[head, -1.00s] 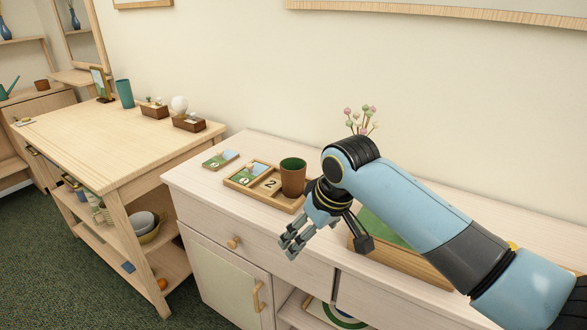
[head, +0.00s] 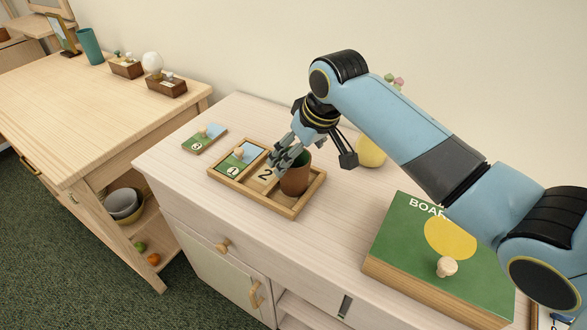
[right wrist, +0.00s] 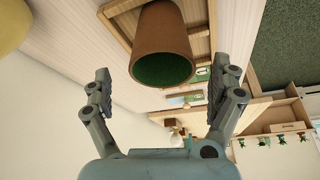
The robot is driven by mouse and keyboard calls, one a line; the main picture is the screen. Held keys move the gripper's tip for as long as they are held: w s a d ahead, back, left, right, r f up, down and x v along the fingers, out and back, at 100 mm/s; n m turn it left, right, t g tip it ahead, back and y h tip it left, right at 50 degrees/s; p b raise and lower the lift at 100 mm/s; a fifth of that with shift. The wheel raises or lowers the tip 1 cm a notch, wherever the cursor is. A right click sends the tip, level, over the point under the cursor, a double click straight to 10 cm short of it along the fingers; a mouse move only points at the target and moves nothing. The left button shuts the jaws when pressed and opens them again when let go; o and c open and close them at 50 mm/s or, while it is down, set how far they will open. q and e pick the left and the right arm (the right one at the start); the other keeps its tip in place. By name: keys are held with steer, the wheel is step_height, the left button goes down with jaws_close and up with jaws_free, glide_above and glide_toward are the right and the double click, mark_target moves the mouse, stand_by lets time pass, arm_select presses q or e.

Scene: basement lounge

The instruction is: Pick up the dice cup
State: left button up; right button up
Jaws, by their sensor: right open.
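The dice cup (head: 295,178) is brown with a green inside. It stands upright in the right part of a shallow wooden tray (head: 284,212) on the pale cabinet. My right gripper (head: 311,163) is open and empty, close to the cup at its upper side, with one finger partly in front of the rim. In the right wrist view the cup (right wrist: 160,40) shows its green mouth between and beyond the spread fingers (right wrist: 166,78). I see no clear contact. My left gripper is in neither view.
A yellow vase (head: 371,152) stands behind, and a green game box (head: 415,250) lies at the right. Bare cabinet top lies between tray and box.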

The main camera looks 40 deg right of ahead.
steer(key=shift+x, duration=0.95)
steer(key=x, duration=0.4)
steer(key=shift+w+a+f, duration=0.1)
steer(key=shift+w+f, duration=0.2)
steer(key=shift+f, duration=0.2)
steer(key=shift+c, duration=1.5)
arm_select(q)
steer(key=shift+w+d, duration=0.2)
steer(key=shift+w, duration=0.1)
arm_select(e)
steer(key=c, duration=0.8)
